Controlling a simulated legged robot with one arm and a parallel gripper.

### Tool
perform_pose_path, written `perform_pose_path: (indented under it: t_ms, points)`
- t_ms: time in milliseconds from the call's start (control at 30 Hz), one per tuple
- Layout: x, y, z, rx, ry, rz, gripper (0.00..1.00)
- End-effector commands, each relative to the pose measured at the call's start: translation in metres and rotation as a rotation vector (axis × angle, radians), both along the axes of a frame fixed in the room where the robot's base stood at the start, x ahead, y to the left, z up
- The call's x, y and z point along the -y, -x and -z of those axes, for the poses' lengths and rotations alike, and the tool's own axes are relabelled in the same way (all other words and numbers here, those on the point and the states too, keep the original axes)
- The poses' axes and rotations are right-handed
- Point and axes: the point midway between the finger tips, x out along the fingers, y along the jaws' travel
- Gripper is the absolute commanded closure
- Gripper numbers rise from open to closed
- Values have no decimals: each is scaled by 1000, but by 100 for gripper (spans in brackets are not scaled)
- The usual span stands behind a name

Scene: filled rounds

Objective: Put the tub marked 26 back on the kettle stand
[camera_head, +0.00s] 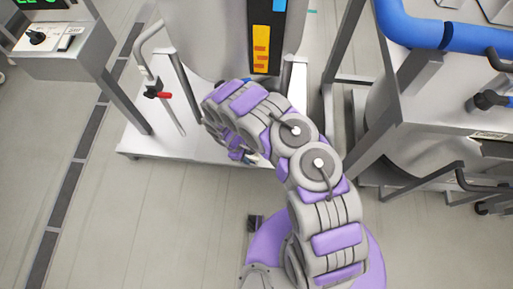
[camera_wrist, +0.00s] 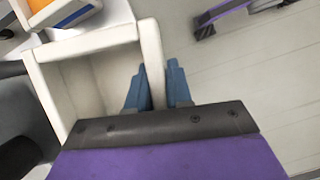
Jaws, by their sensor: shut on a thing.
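In the wrist view my gripper (camera_wrist: 157,80) has its two blue fingers on either side of one wall of an open white tub (camera_wrist: 85,42), shut on that wall. The part of the tub's inside that shows looks empty. No number on the tub can be read. In the head view my arm hides most of the gripper and the tub. The pale base of the kettle stand (camera_head: 155,143) lies beyond my arm, under a large steel kettle (camera_head: 205,40) with a yellow and orange strip gauge.
A control box (camera_head: 62,42) on a metal post stands at the upper left. A red-tipped valve handle (camera_head: 158,94) sticks out left of the kettle. Steel equipment with a blue pipe (camera_head: 480,38) stands at the right. The floor (camera_head: 140,225) at the lower left is clear.

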Motion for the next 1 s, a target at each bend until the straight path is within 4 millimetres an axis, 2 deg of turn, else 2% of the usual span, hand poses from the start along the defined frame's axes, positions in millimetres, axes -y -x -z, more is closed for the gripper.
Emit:
perform_pose_path:
  t_ms: [33,100,200,367,467,800,1000]
  points:
    - [-8,16,17,-5,3,-52,100]
    - [-18,34,33,-5,3,-109,100]
    - [-27,51,47,-1,-1,-165,100]
    - [-28,55,56,4,-5,-195,100]
    - [-20,40,58,6,-7,-197,100]
    - [14,-34,68,7,0,-194,100]
    - [30,-66,71,6,1,-194,100]
